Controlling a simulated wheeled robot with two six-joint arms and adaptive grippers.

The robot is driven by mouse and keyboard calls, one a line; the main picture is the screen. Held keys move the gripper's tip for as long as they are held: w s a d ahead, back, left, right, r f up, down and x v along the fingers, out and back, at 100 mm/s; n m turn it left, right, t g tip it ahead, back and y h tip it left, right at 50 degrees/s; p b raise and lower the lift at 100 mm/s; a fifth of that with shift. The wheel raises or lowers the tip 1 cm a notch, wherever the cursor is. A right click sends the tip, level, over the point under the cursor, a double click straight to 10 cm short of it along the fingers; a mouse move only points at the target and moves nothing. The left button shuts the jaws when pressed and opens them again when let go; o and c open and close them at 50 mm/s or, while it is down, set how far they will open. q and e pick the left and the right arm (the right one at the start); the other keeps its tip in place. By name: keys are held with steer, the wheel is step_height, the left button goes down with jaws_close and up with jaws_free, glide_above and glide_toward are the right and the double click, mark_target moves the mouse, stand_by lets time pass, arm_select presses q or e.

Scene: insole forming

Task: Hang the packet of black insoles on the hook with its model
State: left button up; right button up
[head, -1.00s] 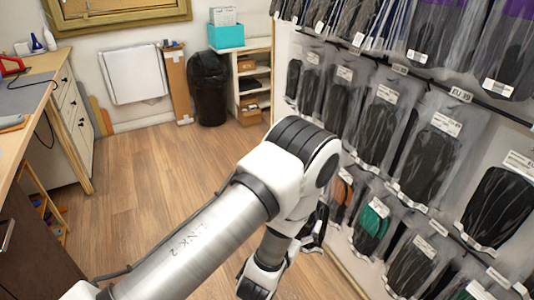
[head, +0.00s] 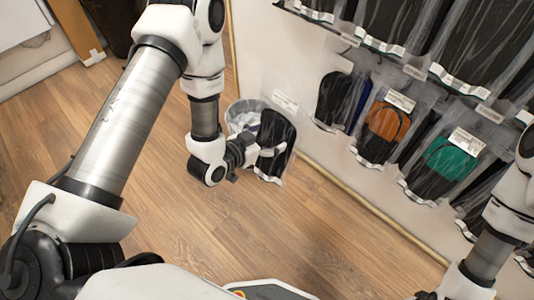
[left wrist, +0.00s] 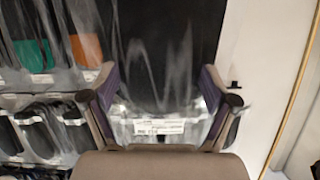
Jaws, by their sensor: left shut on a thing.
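My left gripper (head: 248,150) is shut on a clear packet of black insoles (head: 275,140) in the head view. The packet hangs upright in front of the wall, left of the hanging rows, with a white label at its top. In the left wrist view the held packet (left wrist: 168,50) fills the middle, between the two fingers of my left gripper (left wrist: 158,85); its label lies close to the palm. Which hook matches its model cannot be read. My right arm shows at the right edge; its gripper is mostly cut off at the bottom.
The white display wall holds hanging packets: black and blue insoles (head: 338,100), orange and black insoles (head: 384,128), and green and black insoles (head: 446,158). An upper row of black insoles (head: 468,50) hangs above. The wooden floor is open.

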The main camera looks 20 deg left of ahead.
arm_select(q)
steer(key=shift+d+f, duration=0.15)
steer(key=shift+w+d, duration=0.15)
steer(key=shift+w, duration=0.05)
steer(key=shift+w+d+b, duration=0.1)
steer(key=shift+w+d, duration=0.3)
steer(key=shift+w, duration=0.75)
steer(key=shift+w+d+b, duration=0.15)
steer(key=shift+w+d, duration=0.2)
steer(key=shift+w, duration=0.75)
steer(key=shift+w+d+b, duration=0.1)
steer(key=shift+w+d, duration=0.3)
steer(key=shift+w, duration=0.75)
arm_select(e)
steer(key=shift+d+f, duration=0.1)
steer(key=shift+f, duration=0.6)
